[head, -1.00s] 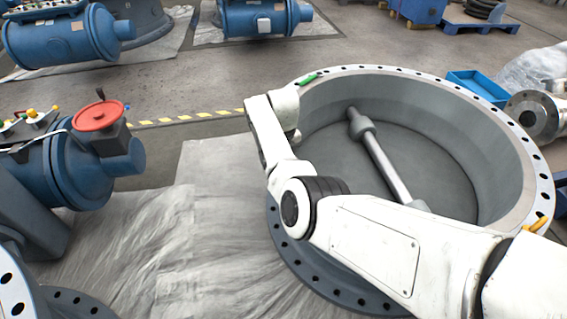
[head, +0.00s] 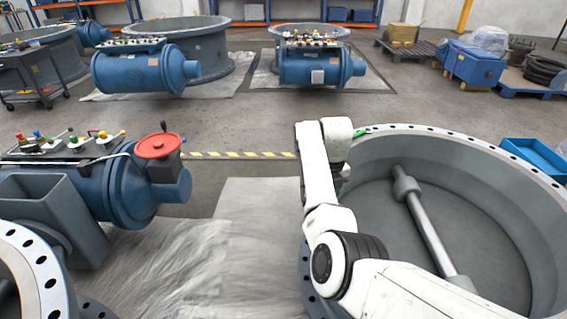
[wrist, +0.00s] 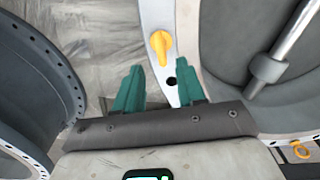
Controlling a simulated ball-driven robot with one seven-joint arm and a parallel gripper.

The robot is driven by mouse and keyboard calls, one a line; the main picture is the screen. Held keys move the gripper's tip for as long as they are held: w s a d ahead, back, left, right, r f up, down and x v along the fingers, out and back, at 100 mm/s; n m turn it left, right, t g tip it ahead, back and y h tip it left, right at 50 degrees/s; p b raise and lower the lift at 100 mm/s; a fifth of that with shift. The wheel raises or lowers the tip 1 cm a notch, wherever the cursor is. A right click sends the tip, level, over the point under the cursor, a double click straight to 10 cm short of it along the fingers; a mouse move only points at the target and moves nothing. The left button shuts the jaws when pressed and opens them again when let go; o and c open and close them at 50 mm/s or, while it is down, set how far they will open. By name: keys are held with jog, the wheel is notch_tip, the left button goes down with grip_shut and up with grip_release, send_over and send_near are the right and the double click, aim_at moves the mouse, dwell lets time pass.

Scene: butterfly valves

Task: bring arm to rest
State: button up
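My white arm reaches over the near-left rim of the large grey valve ring (head: 470,170) in the head view. My gripper is hidden behind the arm there. In the wrist view, my gripper (wrist: 160,88) shows two green fingers standing well apart, with nothing between them. Below the fingers lies a pale flange rim with a dark bolt hole. A yellow handle-like piece (wrist: 160,46) sits on that rim just beyond the fingers, apart from them.
A blue actuator (head: 120,190) with a red handwheel (head: 158,146) stands at left. A blue tray (head: 535,155) is at right. A grey shaft (head: 430,225) crosses the ring's inside. A sheet-covered floor (head: 250,220) is clear between actuator and ring.

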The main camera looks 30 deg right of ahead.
jog(key=s+a+f+n, duration=0.1)
jog(key=s+f+n, duration=0.1)
jog(key=n, duration=0.4)
jog(key=s+a+f+n+t+h, duration=0.1)
jog(key=s+f+n, duration=0.1)
jog(key=s+n, duration=0.3)
jog(key=s+a+f+n+t+h, duration=0.1)
jog(key=s+f+n, duration=0.1)
jog(key=s+n, duration=0.2)
jog(key=shift+a+f+n, duration=0.1)
jog(key=shift+a+n, duration=0.05)
jog(key=shift+n, duration=0.55)
jog(key=shift+a+f+n, duration=0.1)
jog(key=shift+a+n, duration=0.05)
jog(key=shift+n, duration=0.55)
jog(key=s+a+r+n+t+y, duration=0.2)
jog(key=s+a+r+n+t, duration=0.1)
jog(key=s+a+n, duration=1.5)
jog(key=s+d+f+n+g, duration=0.3)
jog(key=s+d+f+g, duration=0.1)
jog(key=s+f, duration=0.25)
notch_tip(320, 180, up, 14)
jog(key=p, duration=1.3)
jog(key=shift+s+r+p, duration=0.2)
jog(key=shift+s+p, duration=0.1)
jog(key=shift+p, duration=0.1)
jog(key=shift+a, duration=0.1)
